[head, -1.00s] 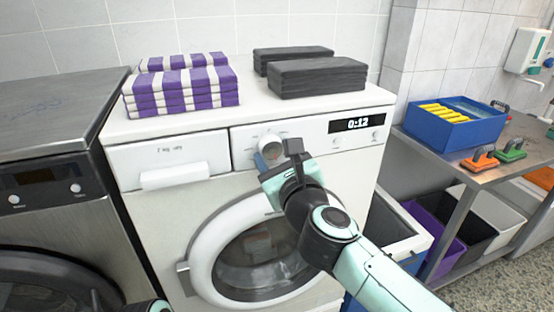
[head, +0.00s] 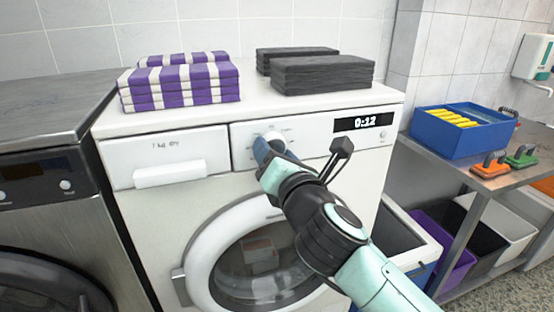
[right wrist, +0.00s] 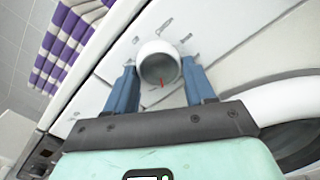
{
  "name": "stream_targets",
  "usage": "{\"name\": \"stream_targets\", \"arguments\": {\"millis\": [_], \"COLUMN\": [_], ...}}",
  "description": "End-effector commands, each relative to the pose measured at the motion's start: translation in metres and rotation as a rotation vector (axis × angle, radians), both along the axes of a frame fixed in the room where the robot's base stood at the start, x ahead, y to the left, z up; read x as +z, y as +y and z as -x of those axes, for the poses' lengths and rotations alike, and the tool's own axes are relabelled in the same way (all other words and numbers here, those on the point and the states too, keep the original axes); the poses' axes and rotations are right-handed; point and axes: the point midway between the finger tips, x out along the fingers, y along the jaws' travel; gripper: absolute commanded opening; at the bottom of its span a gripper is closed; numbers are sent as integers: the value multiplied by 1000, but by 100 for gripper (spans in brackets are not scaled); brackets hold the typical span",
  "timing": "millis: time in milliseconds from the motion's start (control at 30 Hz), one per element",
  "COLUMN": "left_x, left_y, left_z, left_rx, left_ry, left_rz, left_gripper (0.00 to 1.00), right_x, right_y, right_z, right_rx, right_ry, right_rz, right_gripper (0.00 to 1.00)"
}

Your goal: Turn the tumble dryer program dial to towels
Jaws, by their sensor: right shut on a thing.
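The tumble dryer (head: 215,185) is white, with a panel along its top front. Its program dial (head: 273,136) is a round white knob on that panel, partly hidden by my gripper in the head view. In the right wrist view the dial (right wrist: 158,62) shows a grey face with a red mark at its lower edge in the picture. My right gripper (head: 264,149) is at the dial, its blue fingers on either side of it, shut on it; they also show in the right wrist view (right wrist: 159,66). The program labels are too small to read. My left gripper is out of view.
Purple-striped towels (head: 180,85) and dark grey towels (head: 322,74) lie on top. A drawer handle (head: 170,175) sits left of the dial. A blue crate (head: 455,138) stands on a metal table at right.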

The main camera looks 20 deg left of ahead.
Motion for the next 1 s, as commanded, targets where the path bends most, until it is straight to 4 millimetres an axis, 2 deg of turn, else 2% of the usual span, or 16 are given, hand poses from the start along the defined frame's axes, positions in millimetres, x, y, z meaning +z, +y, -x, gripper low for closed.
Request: {"name": "stream_targets", "arguments": {"millis": [400,933,967,1000], "left_x": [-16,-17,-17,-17], "left_y": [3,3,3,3], "left_z": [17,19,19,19], "left_rx": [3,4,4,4], "left_ry": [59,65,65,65], "left_rz": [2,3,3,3], "left_gripper": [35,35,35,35], "right_x": [0,1,1,1], "right_y": [1,0,0,0], "right_z": [0,0,0,0], "right_rx": [0,-1,-1,-1], "right_ry": [103,115,115,115], "right_rz": [-152,-172,-172,-172], "right_gripper": [24,24,57,70]}}
